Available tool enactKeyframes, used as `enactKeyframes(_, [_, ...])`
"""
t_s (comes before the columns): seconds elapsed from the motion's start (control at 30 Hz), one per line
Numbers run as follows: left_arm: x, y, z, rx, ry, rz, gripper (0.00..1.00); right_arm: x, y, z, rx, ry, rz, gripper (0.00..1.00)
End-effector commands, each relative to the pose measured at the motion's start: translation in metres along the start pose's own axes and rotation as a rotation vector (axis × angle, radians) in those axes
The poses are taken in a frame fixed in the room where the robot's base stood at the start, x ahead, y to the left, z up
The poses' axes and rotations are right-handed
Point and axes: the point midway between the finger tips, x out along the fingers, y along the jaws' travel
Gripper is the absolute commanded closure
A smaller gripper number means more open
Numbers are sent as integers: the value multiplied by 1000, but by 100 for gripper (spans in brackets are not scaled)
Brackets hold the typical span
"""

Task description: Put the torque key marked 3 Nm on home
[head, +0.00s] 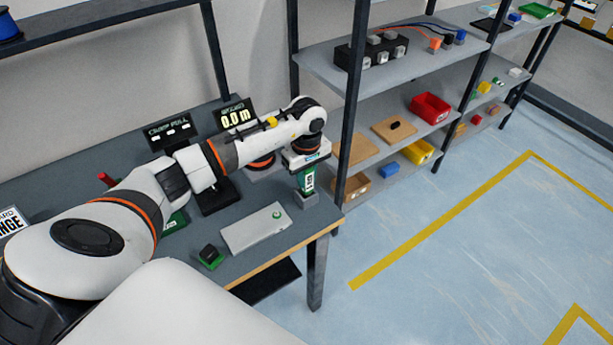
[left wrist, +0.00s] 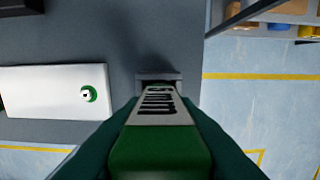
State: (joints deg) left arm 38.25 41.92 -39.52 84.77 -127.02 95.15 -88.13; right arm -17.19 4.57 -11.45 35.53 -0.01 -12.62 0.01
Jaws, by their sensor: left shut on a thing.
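My left gripper (head: 306,168) is shut on a green tool with a white label (head: 308,182), above the front right corner of the workbench. The tool hangs about upright. Its label carries dark marks that I cannot read surely. The tool also fills the lower middle of the left wrist view (left wrist: 157,140), between my dark green fingers. A small grey block (head: 306,199) shows at its lower end; it shows too in the left wrist view (left wrist: 158,77). I cannot tell whether it is part of the tool or a separate holder. My right gripper is not in view.
A white plate with a green round mark (head: 245,231) lies on the bench (head: 268,252). A small black and green item (head: 210,256) is at the front edge. A lit display (head: 236,116) stands behind my arm. A shelf unit (head: 345,100) rises close on the right.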

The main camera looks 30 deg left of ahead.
Motion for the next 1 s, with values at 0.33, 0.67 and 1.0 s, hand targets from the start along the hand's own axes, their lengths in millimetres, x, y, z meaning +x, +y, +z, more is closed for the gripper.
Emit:
enactKeyframes(0.33, [12, 0, 0, 1, -1, -1, 100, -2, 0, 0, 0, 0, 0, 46])
enactKeyframes(0.67, [15, 0, 0, 1, -1, 0, 53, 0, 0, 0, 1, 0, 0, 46])
enactKeyframes(1.0, [7, 0, 1, 1, -2, -2, 53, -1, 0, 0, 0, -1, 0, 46])
